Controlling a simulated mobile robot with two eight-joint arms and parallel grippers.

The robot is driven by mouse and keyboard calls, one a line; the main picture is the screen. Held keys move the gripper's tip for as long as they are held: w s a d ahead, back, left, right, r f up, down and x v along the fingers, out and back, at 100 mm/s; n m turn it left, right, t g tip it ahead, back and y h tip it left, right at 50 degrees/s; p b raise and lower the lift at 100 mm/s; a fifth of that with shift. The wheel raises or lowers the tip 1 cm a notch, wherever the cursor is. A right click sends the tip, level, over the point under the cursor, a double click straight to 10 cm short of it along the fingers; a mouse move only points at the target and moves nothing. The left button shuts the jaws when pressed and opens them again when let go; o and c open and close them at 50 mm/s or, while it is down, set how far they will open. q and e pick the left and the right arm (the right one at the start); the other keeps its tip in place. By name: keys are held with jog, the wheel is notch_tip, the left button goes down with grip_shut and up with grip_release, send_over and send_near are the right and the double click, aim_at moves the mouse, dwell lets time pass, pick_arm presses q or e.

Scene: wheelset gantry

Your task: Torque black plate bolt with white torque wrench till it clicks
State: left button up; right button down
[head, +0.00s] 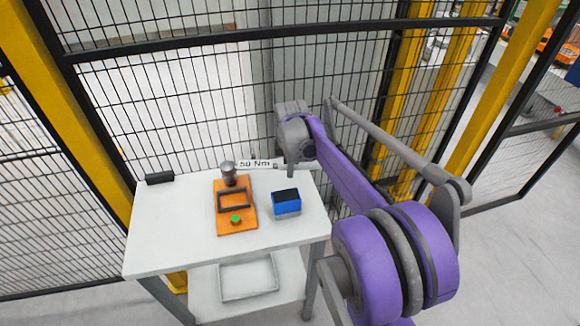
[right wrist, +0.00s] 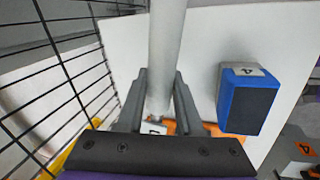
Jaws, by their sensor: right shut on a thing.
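My right gripper (head: 290,172) is over the back edge of the white table, shut on the white torque wrench. In the right wrist view, the wrench's pale round shaft (right wrist: 165,50) runs between the two fingers (right wrist: 158,95). In the head view, the wrench (head: 305,163) lies level behind a white "50 Nm" label (head: 255,164). A grey round head (head: 228,168) stands at the label's left, at the back end of an orange plate (head: 237,226) with a dark frame (head: 234,200) and a green button. I cannot make out a black plate bolt. My left gripper is not in view.
A blue box with a dark top (head: 286,204) stands right of the orange plate. A small black block (head: 159,178) lies at the table's back left. A shallow tray (head: 249,295) is on the lower shelf. A mesh fence (head: 190,90) stands close behind the table.

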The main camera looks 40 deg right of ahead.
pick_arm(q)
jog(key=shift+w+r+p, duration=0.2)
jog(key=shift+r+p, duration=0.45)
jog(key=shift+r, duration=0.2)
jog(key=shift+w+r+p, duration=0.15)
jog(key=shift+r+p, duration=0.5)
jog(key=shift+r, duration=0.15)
pick_arm(e)
jog(key=shift+r, duration=2)
jog(key=shift+r+p, duration=0.35)
jog(key=shift+r, duration=0.2)
jog(key=shift+r+p, duration=1.3)
jog(key=shift+r, duration=0.75)
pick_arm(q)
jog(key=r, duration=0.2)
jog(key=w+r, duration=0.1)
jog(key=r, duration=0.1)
pick_arm(e)
jog(key=shift+f, duration=0.1)
